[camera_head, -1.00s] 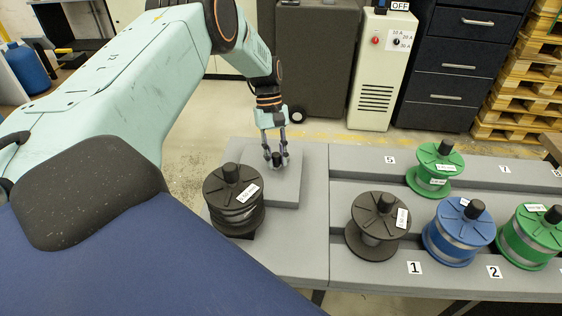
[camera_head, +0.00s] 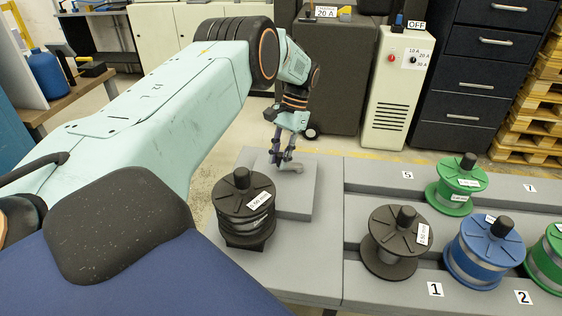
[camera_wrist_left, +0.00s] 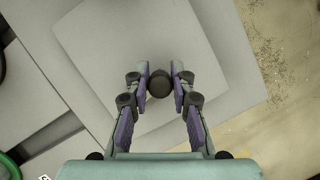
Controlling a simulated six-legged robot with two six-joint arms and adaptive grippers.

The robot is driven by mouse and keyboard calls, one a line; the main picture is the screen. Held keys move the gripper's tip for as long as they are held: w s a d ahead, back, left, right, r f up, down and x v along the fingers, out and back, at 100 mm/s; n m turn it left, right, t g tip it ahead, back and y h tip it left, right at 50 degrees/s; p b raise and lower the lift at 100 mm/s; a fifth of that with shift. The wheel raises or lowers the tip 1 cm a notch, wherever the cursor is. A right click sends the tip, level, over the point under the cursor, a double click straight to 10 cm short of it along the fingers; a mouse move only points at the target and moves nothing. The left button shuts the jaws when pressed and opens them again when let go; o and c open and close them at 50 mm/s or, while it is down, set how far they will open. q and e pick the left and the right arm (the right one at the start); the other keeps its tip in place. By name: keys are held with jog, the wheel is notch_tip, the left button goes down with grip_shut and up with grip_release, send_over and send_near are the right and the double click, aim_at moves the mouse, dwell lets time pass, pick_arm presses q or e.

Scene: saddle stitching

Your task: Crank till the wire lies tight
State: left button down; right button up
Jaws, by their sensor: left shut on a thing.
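My left gripper (camera_head: 281,163) is above the raised grey block (camera_head: 297,205) at the back left of the bench. Its fingers are shut on a dark round knob (camera_wrist_left: 159,84), which shows between the pads in the left wrist view. A small grey crank piece (camera_head: 293,167) shows just right of the fingers in the head view. A black spool (camera_head: 243,188) with a white label and grey wire wound on it stands in front of the block. How tight the wire lies cannot be told. My right gripper is not in view.
To the right, a second black spool (camera_head: 393,240), a blue spool (camera_head: 484,252) and green spools (camera_head: 460,184) stand on the grey bench by numbered labels. A white welder cabinet (camera_head: 398,95) and a dark drawer cabinet (camera_head: 478,85) stand behind the bench.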

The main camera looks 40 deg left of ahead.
pick_arm(q)
jog(key=shift+w+a+m+y, duration=0.15)
jog(key=shift+w+m+y, duration=0.2)
jog(key=shift+m, duration=0.4)
jog(key=shift+w+a+m+y, duration=0.15)
jog(key=shift+w+m+y, duration=0.15)
jog(key=shift+m, duration=0.45)
jog(key=c, duration=1.2)
grip_release()
jog(key=shift+o, duration=0.3)
jog(key=shift+a, duration=0.1)
jog(key=v, duration=0.7)
jog(key=shift+r, duration=0.2)
